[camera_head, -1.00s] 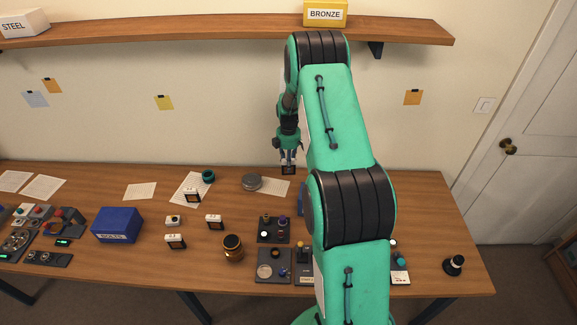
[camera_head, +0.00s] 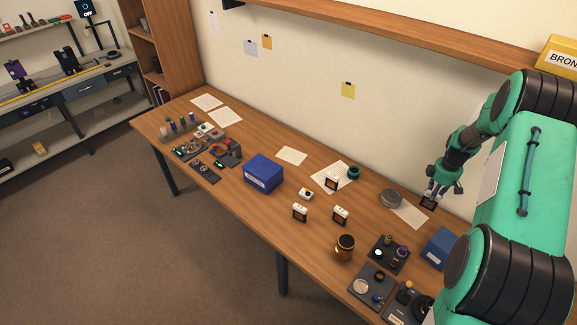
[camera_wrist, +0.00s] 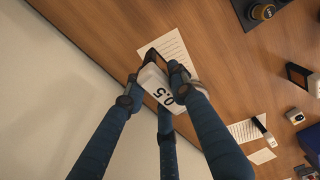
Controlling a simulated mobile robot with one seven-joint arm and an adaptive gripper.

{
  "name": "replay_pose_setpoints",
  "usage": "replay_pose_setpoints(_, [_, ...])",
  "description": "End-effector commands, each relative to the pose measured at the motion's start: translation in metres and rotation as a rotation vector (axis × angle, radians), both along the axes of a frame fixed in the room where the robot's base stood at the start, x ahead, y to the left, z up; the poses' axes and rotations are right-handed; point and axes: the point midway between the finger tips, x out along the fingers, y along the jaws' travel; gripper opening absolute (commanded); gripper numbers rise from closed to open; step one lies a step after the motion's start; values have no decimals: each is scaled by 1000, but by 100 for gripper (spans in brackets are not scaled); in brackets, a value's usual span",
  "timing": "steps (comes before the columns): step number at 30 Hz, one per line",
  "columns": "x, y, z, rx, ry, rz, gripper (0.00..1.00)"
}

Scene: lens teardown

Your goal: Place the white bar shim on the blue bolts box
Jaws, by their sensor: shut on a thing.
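My gripper (camera_head: 430,198) is at the right of the head view, above the back part of the table. In the wrist view its fingers (camera_wrist: 158,88) are shut on a white shim (camera_wrist: 160,87) marked 0.5, with a dark open frame at its far end. In the head view only the shim's dark frame (camera_head: 428,204) shows clearly below the fingers. The blue bolts box (camera_head: 263,173) stands on the table well to the left, apart from my gripper, with a white label on its front. Its top looks closed and bare.
White-topped pieces with dark frames stand between, at the back (camera_head: 331,183), front (camera_head: 300,213) and right (camera_head: 341,216). A small white block (camera_head: 306,194), an amber jar (camera_head: 345,247) and a round grey tin (camera_head: 390,198) stand nearby. A second blue box (camera_head: 439,248) is beside my arm.

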Motion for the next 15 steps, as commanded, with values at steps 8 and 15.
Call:
replay_pose_setpoints(8, [37, 66, 8, 0, -1, -174, 0])
replay_pose_setpoints(15, [68, 138, 14, 0, 0, -374, 0])
